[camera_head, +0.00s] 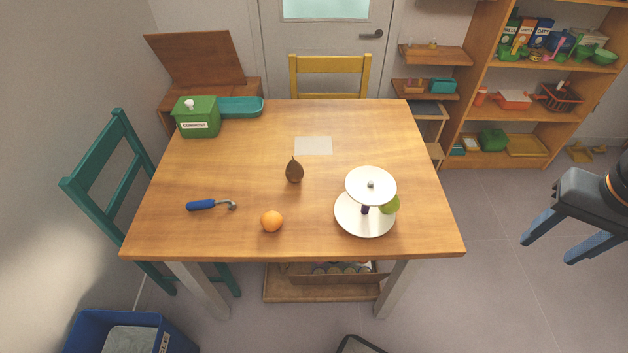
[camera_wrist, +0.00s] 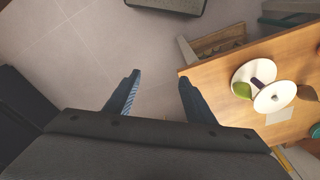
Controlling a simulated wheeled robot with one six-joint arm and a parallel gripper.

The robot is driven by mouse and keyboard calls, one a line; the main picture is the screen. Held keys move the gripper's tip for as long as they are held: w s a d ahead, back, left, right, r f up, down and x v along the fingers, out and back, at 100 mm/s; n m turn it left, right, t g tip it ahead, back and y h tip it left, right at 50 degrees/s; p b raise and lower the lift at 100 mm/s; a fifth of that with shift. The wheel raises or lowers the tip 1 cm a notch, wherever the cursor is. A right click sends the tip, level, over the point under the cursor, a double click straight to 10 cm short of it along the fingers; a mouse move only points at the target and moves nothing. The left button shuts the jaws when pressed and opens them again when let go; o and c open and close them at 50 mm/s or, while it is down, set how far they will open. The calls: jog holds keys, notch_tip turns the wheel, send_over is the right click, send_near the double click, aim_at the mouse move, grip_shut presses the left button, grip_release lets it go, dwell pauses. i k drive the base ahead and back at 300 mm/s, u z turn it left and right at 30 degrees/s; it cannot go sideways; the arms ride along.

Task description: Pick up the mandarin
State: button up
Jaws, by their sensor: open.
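The mandarin (camera_head: 271,221) is a small orange ball on the wooden table (camera_head: 235,160), near its front edge and left of the two-tier stand. It does not show in the wrist view. My gripper (camera_head: 548,250) is at the right of the head view, well apart from the table's right edge and far from the mandarin. Its two blue fingers are spread apart with nothing between them. In the wrist view the open gripper (camera_wrist: 158,78) hangs over bare floor, with the table to the right.
A white two-tier stand (camera_head: 365,216) holding a green fruit (camera_head: 390,204) stands right of the mandarin. A brown pear-shaped item (camera_head: 294,172), a blue-handled tool (camera_head: 202,205), a pale card (camera_head: 313,146) and a green compost box (camera_head: 196,118) are also on the table. Chairs flank it.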

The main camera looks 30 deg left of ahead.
aim_at(271, 221)
jog(key=u, duration=2)
jog(key=k, duration=0.65)
jog(key=u, duration=0.6)
jog(key=i, duration=1.2)
jog(key=u, duration=0.1)
